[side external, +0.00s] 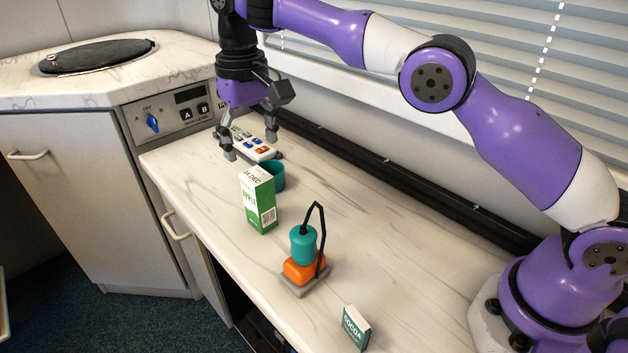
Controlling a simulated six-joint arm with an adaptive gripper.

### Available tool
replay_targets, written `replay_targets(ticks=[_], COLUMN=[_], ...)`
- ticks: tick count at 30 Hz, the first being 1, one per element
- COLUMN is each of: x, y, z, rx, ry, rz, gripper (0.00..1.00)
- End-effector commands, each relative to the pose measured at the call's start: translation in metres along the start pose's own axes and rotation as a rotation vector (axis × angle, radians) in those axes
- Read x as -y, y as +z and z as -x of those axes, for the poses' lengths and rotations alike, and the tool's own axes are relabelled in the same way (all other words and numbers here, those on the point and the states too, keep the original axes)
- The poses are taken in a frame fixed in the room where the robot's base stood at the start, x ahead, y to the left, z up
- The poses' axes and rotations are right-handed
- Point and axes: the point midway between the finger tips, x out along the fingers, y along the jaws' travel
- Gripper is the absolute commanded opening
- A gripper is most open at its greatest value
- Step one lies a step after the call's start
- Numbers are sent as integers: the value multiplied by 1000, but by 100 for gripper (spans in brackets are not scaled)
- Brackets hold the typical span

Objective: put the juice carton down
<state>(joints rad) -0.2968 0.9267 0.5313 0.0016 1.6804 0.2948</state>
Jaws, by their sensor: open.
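The juice carton (259,201), green and white with "APPLE" on its side, stands upright on the marbled worktop. A teal cup (276,174) is just behind it and partly hidden by it. My gripper (250,148) points down beyond the carton, towards the far left end of the worktop. Its fingers are open and apart from the carton. A white pad with coloured buttons (254,146) shows between and behind the fingers; I cannot tell whether they touch it.
An orange and teal object with a black handle (304,251) stands on a grey base, right of the carton. A cocoa box (355,327) is near the front edge. A control panel (170,115) with a blue knob is at left. The worktop's right middle is clear.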

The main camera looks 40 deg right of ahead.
Motion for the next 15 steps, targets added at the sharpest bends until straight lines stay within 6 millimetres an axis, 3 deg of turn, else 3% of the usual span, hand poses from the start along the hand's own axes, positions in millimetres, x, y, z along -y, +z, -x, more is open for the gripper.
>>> replay_targets(ticks=[4,8,12,15], x=[-8,-30,-62,-82], y=[3,19,56,91], z=[17,48,76,84], rx=[-24,-87,-183,-254], ry=[-6,-21,-34,-37], rz=[-3,-6,-6,-5], gripper=[78,78,78,78])
